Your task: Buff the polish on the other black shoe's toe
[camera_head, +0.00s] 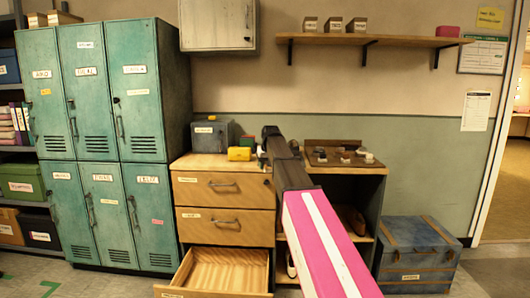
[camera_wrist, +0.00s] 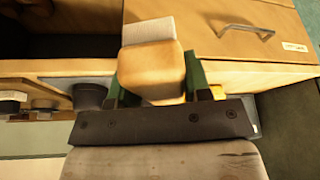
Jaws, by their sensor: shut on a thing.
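My gripper (camera_wrist: 155,78) is shut on a tan wooden block (camera_wrist: 152,70) with a pale, ribbed pad (camera_wrist: 149,29) on its far end, which looks like a brush. Its dark green fingers press on both sides of the block. In the head view my arm reaches over the wooden drawer unit (camera_head: 223,190). I cannot make out a black shoe for certain in either view. A brown shoe (camera_head: 355,219) sits on a shelf of the open cubby, and part of a pale-edged shoe (camera_head: 291,266) shows lower down, partly behind my arm.
The unit's bottom drawer (camera_head: 226,270) is pulled out. A grey box (camera_head: 212,136) and a yellow item (camera_head: 239,154) are on top. A brown tray (camera_head: 340,151) with several small items lies to the right. A blue chest (camera_head: 415,255) stands on the floor. Teal lockers (camera_head: 97,140) stand left.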

